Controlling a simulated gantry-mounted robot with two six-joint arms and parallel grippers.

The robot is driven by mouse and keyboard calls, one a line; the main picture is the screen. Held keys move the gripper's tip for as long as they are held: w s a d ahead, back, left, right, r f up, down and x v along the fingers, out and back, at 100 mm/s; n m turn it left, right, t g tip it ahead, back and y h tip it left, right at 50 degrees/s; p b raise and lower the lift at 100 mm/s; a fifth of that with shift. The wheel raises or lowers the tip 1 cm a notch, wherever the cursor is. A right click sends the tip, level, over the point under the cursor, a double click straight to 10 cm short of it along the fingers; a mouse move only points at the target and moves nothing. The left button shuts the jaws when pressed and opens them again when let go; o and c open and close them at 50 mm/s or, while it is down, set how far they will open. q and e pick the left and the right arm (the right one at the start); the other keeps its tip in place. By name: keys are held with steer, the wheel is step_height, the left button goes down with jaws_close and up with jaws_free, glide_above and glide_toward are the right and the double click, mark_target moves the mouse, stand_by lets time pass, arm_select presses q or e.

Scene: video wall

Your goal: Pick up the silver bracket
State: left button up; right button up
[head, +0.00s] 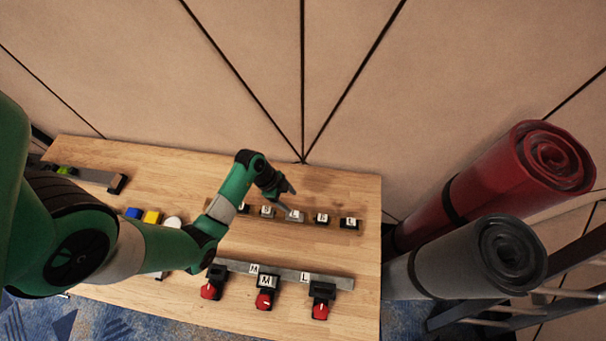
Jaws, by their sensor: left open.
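The wooden table (160,165) carries a back row of small lettered pieces. Within that row, one piece is silver-grey with an "L" label and looks like the silver bracket (295,216); its exact shape is too small to tell. My left gripper (288,193) is open just above and behind this piece, with its fingers reaching toward it. I cannot tell whether the fingers touch it. My right gripper is not in view.
Black lettered pieces (321,218) flank the silver one closely. A metal bar (337,281) with red-and-black parts (266,299) lies nearer the front. Blue (133,213) and yellow (152,217) blocks sit left. Red (495,180) and grey (465,260) rolls stand right, beyond the table edge.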

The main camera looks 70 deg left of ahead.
mark_target(294, 213)
arm_select(q)
steer(key=shift+n, duration=0.5)
steer(key=f, duration=0.2)
steer(key=d+f+b, duration=0.1)
steer(key=f, duration=0.1)
steer(key=shift+s+b, duration=0.2)
steer(key=shift+b, duration=0.1)
steer(key=x, duration=0.1)
steer(key=b+x, duration=0.1)
steer(key=x, duration=0.1)
steer(key=b+x, duration=0.1)
steer(key=x, duration=0.1)
steer(key=shift+s+d+f, duration=0.15)
steer(key=shift+s+d, duration=0.1)
jaws_close()
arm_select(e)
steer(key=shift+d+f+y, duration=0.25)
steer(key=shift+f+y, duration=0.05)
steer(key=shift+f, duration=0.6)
